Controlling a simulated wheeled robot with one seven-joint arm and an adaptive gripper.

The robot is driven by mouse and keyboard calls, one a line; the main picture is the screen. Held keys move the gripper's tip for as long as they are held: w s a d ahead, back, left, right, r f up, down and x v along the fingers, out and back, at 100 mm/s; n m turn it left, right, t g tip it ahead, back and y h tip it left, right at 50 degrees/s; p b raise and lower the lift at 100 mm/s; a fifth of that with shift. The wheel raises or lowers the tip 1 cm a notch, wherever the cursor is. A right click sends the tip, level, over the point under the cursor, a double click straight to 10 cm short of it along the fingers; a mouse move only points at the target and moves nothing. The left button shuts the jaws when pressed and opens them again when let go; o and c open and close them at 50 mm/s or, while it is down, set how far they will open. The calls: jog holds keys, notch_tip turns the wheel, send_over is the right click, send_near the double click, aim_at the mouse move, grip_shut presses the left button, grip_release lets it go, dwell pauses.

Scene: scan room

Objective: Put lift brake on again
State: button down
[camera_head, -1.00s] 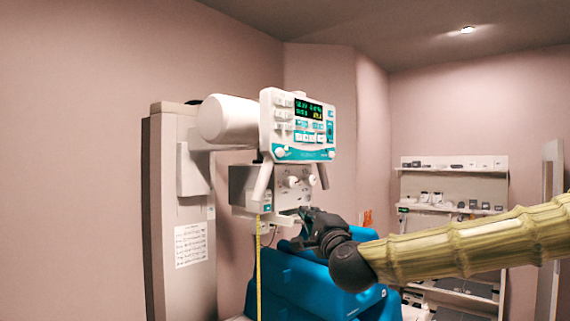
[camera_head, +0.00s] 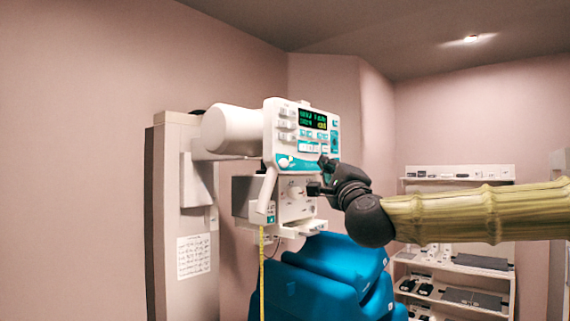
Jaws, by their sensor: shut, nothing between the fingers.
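The white X-ray tube head has a control panel (camera_head: 307,136) with a lit display (camera_head: 312,118), several buttons and a teal lower band. Below it is the collimator box (camera_head: 292,198) with a round knob (camera_head: 296,191) on its face. A white handle (camera_head: 266,190) hangs at the left of the box. My gripper (camera_head: 316,180) is shut and empty, in front of the right side of the collimator face, just below the panel's lower edge. It hides the right part of that face. I cannot tell which control is the lift brake, or whether my gripper touches anything.
A yellow tape (camera_head: 262,275) hangs below the head. A blue padded chair or couch (camera_head: 335,262) stands beneath. A grey column (camera_head: 180,220) with a notice sheet (camera_head: 194,255) is at left. Shelves (camera_head: 458,262) with small items stand at the back right.

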aim_at(284, 163)
jog(key=w+a+p, duration=0.1)
jog(key=w+a, duration=0.4)
jog(key=a, duration=0.2)
dwell(0.3)
dwell(1.4)
jog(key=shift+w+a, duration=0.2)
jog(key=shift+a, duration=0.2)
jog(key=shift+w+a, duration=0.2)
jog(key=shift+a, duration=0.1)
dwell(1.0)
jog(key=shift+d+b, duration=0.15)
jog(key=shift+b, duration=0.15)
jog(key=shift+s+d+b, duration=0.4)
jog(key=shift+s+d, duration=0.1)
jog(key=shift+d, duration=0.05)
